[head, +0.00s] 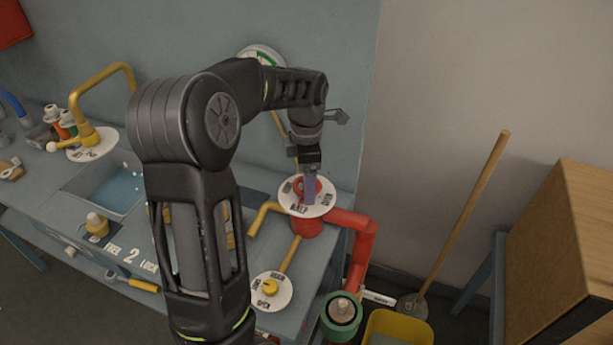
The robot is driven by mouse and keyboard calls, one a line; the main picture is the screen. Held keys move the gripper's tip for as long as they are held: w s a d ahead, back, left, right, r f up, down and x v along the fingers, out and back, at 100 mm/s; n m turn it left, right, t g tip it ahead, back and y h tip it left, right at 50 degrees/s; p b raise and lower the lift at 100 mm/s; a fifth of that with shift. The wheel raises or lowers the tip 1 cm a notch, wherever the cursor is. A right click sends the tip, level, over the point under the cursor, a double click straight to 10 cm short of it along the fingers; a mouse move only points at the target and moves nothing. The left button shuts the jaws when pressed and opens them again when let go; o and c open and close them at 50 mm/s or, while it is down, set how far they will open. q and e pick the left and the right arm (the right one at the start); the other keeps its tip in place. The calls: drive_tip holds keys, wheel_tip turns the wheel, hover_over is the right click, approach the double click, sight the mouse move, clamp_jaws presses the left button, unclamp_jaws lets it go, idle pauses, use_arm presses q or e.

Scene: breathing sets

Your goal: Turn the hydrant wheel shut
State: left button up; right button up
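The red hydrant wheel (300,187) sits above a round white dial plate (322,205) with dark lettering; OPEN is readable at the right. Below is the red hydrant body (307,227), with a red pipe running right and down. My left arm comes up from the bottom, left of centre, bends right and points its gripper (310,188) down at the wheel. The purple-grey fingers overlap the wheel's right part. I cannot tell whether they touch it or how far apart they are. The fingers hide part of the wheel. My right gripper is not in view.
The blue-grey bench holds a sink (113,187), a yellow tap (85,105) and a second dial with a yellow knob (270,289). A green-rimmed round fitting (342,312) and yellow bucket (398,328) stand at lower right. A wooden-handled tool (465,210) leans near a wooden box (565,255).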

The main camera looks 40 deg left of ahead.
use_arm(q)
drive_tip(key=shift+f, duration=0.2)
drive_tip(key=shift+c, duration=0.3)
drive_tip(key=c, duration=1.3)
